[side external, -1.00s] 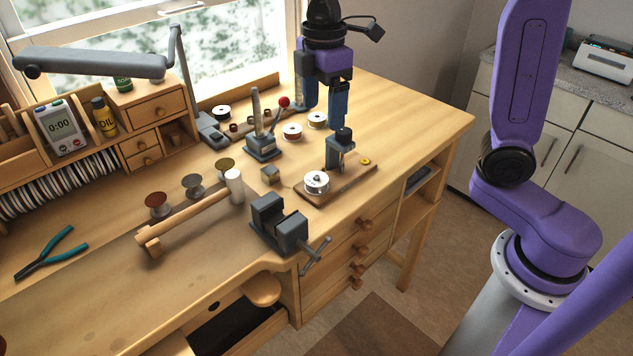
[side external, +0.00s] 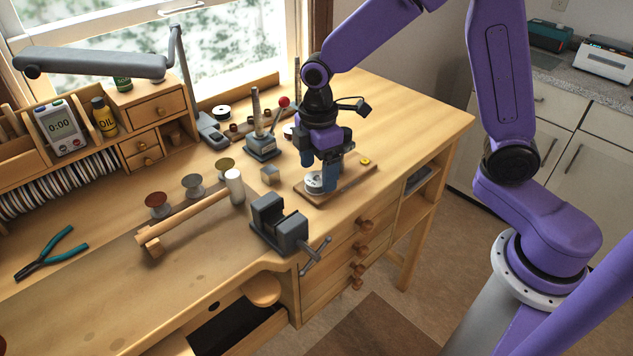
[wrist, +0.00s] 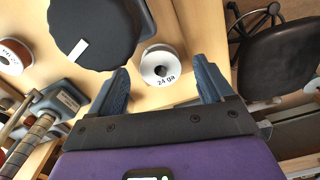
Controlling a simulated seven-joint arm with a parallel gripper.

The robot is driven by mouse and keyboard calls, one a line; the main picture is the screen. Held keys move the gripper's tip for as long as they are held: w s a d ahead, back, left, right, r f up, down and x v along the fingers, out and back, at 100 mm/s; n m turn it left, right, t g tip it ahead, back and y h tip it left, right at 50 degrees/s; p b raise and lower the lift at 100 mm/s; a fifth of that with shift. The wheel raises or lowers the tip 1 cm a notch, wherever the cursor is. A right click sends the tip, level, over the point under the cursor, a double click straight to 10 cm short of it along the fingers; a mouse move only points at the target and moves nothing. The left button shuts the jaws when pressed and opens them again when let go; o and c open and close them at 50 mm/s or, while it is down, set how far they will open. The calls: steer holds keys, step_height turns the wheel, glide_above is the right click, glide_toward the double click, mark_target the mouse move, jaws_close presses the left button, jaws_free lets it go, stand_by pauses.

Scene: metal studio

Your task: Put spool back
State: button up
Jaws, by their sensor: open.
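A white spool (side external: 314,184) sits on a small wooden board (side external: 308,197) near the bench's front edge. In the wrist view the spool (wrist: 161,68) shows its round face, lettered "24 ga", and lies between my fingertips. My gripper (side external: 325,182) is open and points down over the board, its fingers low beside the spool. In the wrist view the gripper (wrist: 160,72) shows one blue finger on each side of the spool, with gaps; I see no grip on it. The board's dark-topped post (wrist: 95,32) stands close by the left finger, and is hidden behind my gripper in the side view.
A grey vise (side external: 277,222) stands just left of the board. Several spools stand around: a copper one (side external: 156,203), a grey one (side external: 192,185) and an olive one (side external: 225,168). The bench's right end is clear.

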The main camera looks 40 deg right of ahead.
steer(key=shift+f, duration=1.05)
steer(key=c, duration=1.2)
